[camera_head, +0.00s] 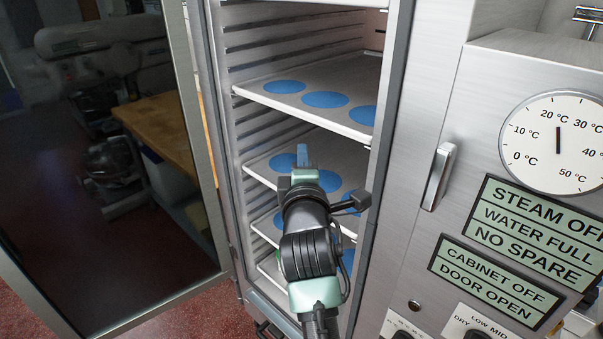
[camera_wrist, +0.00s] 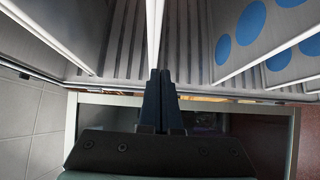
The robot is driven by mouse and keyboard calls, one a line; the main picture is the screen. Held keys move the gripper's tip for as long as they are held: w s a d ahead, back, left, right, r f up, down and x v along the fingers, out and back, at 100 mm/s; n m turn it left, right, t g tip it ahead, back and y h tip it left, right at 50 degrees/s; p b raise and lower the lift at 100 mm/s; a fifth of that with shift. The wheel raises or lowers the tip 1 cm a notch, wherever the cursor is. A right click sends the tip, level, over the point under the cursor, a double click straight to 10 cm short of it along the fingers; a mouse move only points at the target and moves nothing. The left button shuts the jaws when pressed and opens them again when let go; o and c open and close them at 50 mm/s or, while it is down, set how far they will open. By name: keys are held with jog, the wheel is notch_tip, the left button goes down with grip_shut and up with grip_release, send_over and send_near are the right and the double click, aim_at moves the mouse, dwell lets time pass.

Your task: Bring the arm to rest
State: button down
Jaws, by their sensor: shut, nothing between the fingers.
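My gripper (camera_head: 302,160) is in front of the open cabinet, over its middle shelves in the head view. In the wrist view its two dark fingers (camera_wrist: 160,78) are together with nothing between them. The fingertips point into the cabinet's ribbed interior. In the head view my arm hides parts of the lower trays. Whether the fingertips touch a tray or rail I cannot tell.
The upper tray (camera_head: 350,127) carries blue discs (camera_head: 325,99), and several trays sit below it. The dark glass door (camera_head: 100,170) stands open at left. A handle (camera_head: 439,176), a dial (camera_head: 557,165) and signs (camera_head: 497,287) are at right.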

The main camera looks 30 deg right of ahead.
jog(key=b+v, duration=0.1)
jog(key=v, duration=0.2)
jog(key=shift+s+a, duration=0.3)
